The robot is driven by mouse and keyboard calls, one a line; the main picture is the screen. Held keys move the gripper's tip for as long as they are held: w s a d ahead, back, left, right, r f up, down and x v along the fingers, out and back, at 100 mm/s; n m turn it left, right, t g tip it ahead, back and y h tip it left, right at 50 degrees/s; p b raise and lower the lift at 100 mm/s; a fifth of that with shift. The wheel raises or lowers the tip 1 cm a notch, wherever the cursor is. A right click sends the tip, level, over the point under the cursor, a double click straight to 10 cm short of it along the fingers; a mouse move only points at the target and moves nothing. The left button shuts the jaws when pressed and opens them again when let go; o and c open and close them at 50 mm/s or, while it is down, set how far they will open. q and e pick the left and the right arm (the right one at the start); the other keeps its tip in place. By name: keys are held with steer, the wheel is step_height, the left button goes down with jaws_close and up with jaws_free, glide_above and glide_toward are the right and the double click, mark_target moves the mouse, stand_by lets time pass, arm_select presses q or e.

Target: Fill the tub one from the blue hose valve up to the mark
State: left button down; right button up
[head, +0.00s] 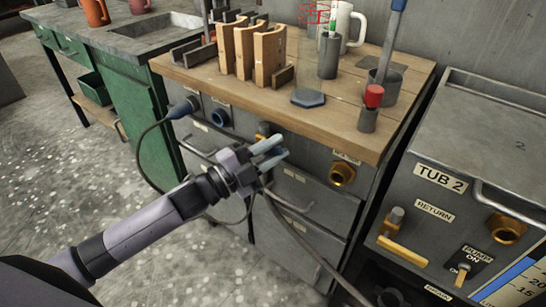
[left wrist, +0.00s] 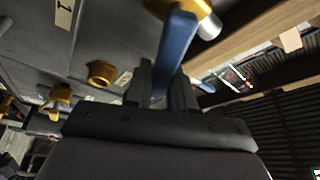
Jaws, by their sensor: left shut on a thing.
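My left gripper (head: 268,158) is in front of the grey cabinet under the wooden bench. In the left wrist view its two dark fingers (left wrist: 163,90) are shut on a blue valve lever (left wrist: 176,50). The lever joins a brass valve body (left wrist: 190,14) with a bright metal end. Brass also shows just behind the gripper in the head view (head: 264,129). A label ending in "1" (left wrist: 64,12) is on a grey panel in the wrist view. No water or fill mark of tub one can be made out. My right gripper is not in view.
Tub 2 (head: 460,150) stands at the right with a brass outlet (head: 507,229), a yellow lever (head: 403,251) and a blue gauge (head: 518,285). A dark hose (head: 318,258) runs near my gripper. Wooden blocks (head: 253,52) and tools stand on the bench (head: 330,110).

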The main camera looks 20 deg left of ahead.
arm_select(q)
steer(key=n, duration=0.1)
steer(key=r+n+t, duration=0.1)
steer(key=n, duration=0.1)
steer(key=a+n+p, duration=0.1)
steer(key=shift+w+r+n+t, duration=0.2)
steer(key=shift+r+n+t, duration=0.1)
steer(key=shift+r+t, duration=0.1)
steer(key=shift+w+a+r+n+t+y+p, duration=0.15)
steer(key=shift+a+n+t+y+p, duration=0.15)
steer(key=shift+n, duration=0.6)
steer(key=shift+w+a+r+n+t+y+p, duration=0.15)
steer(key=shift+a+n+t+y, duration=0.25)
steer(key=shift+n, duration=0.5)
steer(key=shift+a+r+n+t+y+p, duration=0.15)
steer(key=shift+a+n+t+y+p, duration=0.2)
steer(key=shift+n, duration=0.55)
steer(key=shift+d, duration=0.1)
steer(key=c, duration=1)
jaws_free()
steer(key=shift+c, duration=0.2)
steer(key=v, duration=0.7)
